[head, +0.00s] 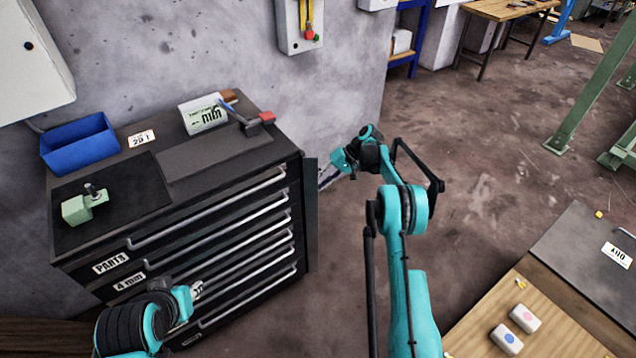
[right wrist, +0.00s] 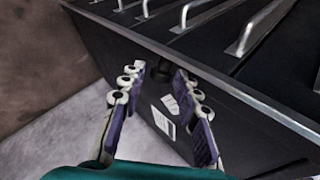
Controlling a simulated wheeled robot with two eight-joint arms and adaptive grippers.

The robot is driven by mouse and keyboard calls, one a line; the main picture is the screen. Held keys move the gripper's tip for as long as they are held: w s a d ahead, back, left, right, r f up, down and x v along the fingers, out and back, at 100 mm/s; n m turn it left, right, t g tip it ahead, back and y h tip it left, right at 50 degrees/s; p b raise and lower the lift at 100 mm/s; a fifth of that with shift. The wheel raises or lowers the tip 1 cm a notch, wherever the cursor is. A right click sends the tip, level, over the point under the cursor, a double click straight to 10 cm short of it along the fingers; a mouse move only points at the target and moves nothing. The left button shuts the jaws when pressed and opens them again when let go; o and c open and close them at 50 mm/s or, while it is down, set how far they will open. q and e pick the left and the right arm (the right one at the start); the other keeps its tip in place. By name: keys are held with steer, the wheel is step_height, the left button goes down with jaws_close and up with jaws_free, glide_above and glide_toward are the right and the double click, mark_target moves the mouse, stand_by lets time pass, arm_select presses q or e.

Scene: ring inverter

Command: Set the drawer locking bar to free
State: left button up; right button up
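The black drawer cabinet stands at the left in the head view. The locking bar (head: 310,215) looks like the dark upright strip at the right edge of its drawer front. In the right wrist view a long dark strip (right wrist: 215,80), seemingly this bar, runs along the cabinet edge beyond my fingers. My right gripper (right wrist: 160,75) is open, its two fingers apart with nothing clearly held between them; contact with the bar cannot be told. In the head view the right gripper (head: 345,160) is right of the cabinet. My left gripper (head: 197,291) is in front of the lower drawers; its fingers are too small to judge.
On the cabinet top are a blue bin (head: 78,145), a green part (head: 83,205), a white box (head: 203,115) and a red-ended vise-like tool (head: 258,122). A wooden bench (head: 545,325) stands at lower right. The floor between is clear.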

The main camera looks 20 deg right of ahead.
steer(key=v, duration=1.2)
